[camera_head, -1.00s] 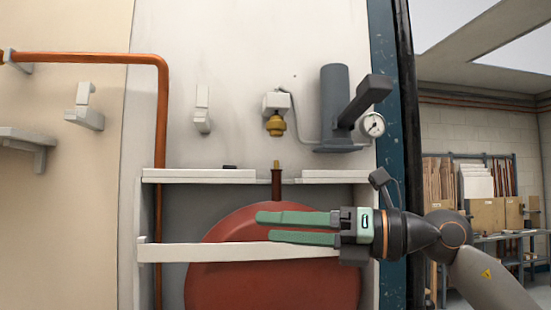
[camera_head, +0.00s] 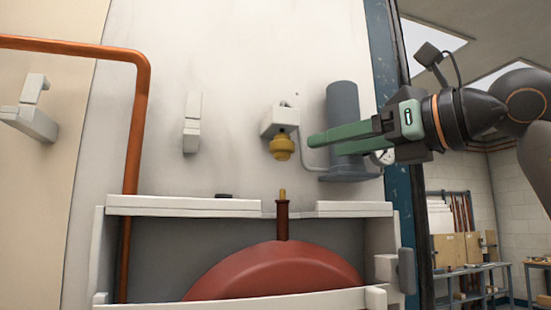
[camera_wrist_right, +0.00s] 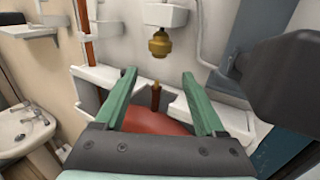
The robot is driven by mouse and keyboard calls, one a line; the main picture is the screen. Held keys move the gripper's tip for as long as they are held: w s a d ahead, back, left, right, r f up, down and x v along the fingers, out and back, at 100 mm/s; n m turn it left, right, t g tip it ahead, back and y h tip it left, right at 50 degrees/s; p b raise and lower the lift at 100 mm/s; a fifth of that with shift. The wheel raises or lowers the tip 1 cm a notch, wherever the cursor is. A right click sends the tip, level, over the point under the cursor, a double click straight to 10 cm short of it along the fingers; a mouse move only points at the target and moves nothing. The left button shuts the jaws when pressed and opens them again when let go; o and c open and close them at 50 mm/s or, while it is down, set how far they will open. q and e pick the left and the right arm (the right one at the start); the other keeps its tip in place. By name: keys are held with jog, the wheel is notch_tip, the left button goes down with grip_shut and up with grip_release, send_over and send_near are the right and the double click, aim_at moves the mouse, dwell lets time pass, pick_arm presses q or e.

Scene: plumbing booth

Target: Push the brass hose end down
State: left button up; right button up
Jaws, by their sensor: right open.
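The brass hose end (camera_head: 282,147) hangs under a white wall block (camera_head: 279,121), above a brown stem with a brass tip (camera_head: 283,195). A clear gap separates the hose end and the tip. My right gripper (camera_head: 316,138) is open and empty, its fingers pointing left, just right of the hose end in the picture. In the right wrist view, the hose end (camera_wrist_right: 160,45) shows beyond and between the open fingers (camera_wrist_right: 158,75), with the stem (camera_wrist_right: 155,97) lower between them. My left gripper is not in view.
A grey pump cylinder (camera_head: 343,120) stands behind my right gripper, which partly hides its gauge. A white shelf (camera_head: 180,206) and front rail (camera_head: 240,302) frame a red tank (camera_head: 275,270). A copper pipe (camera_head: 138,130) runs at left.

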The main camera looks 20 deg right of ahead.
aim_at(289, 154)
jog(key=p+x, duration=0.2)
jog(key=x, duration=0.9)
jog(key=shift+w+a+f+p, duration=0.1)
jog(key=shift+w+p, duration=0.1)
jog(key=shift+p, duration=0.1)
grip_shut()
